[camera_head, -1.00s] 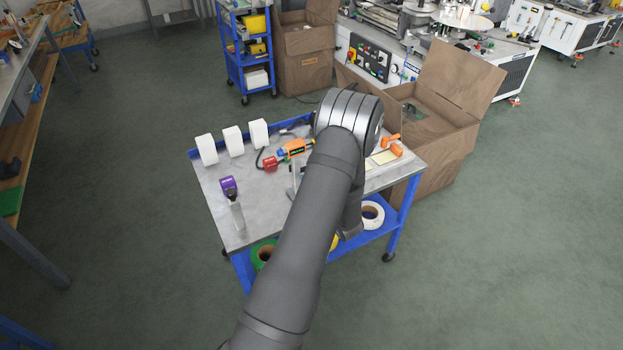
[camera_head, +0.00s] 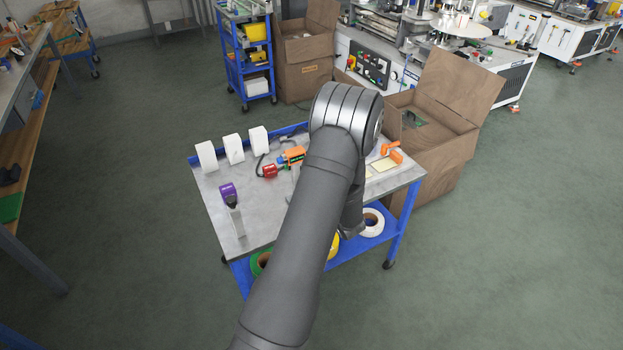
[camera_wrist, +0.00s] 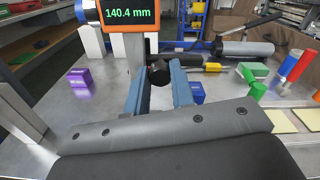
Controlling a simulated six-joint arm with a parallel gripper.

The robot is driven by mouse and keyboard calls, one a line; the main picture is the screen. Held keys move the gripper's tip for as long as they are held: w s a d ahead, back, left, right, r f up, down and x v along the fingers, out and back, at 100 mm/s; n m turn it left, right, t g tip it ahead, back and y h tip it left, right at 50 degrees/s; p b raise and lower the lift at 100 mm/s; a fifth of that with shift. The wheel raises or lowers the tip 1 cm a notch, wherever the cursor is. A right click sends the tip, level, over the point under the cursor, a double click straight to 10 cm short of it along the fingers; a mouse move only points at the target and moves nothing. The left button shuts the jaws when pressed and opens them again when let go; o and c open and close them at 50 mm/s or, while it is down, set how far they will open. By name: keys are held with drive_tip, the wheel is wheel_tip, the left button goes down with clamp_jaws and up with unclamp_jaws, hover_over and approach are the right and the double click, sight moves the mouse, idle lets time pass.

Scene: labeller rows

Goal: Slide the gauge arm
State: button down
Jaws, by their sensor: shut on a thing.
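In the wrist view, the gauge's orange-framed display (camera_wrist: 131,13) reads 140.4 mm in green digits. A grey metal post (camera_wrist: 134,52) stands below it. My gripper (camera_wrist: 159,84) has its two blue fingers shut on a black knob (camera_wrist: 158,75), just right of the post. The knob looks like part of the gauge arm, but how it joins is hidden. In the head view, my forearm hides the gripper and knob; an orange unit with a dark and green face (camera_head: 291,157), apparently the gauge display, shows beside my arm.
White blocks (camera_head: 233,149) stand along the back left of the cart top (camera_head: 215,185). An orange clamp-like thing (camera_head: 391,151) and pale labels (camera_head: 382,166) lie at right. An open cardboard box (camera_head: 440,145) adjoins the right side.

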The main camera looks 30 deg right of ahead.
drive_tip(key=c, duration=1.2)
unclamp_jaws()
drive_tip(key=s, duration=1.7)
drive_tip(key=shift+s, duration=0.2)
drive_tip(key=w, duration=1.7)
drive_tip(key=shift+w, duration=0.25)
drive_tip(key=shift+s, duration=0.15)
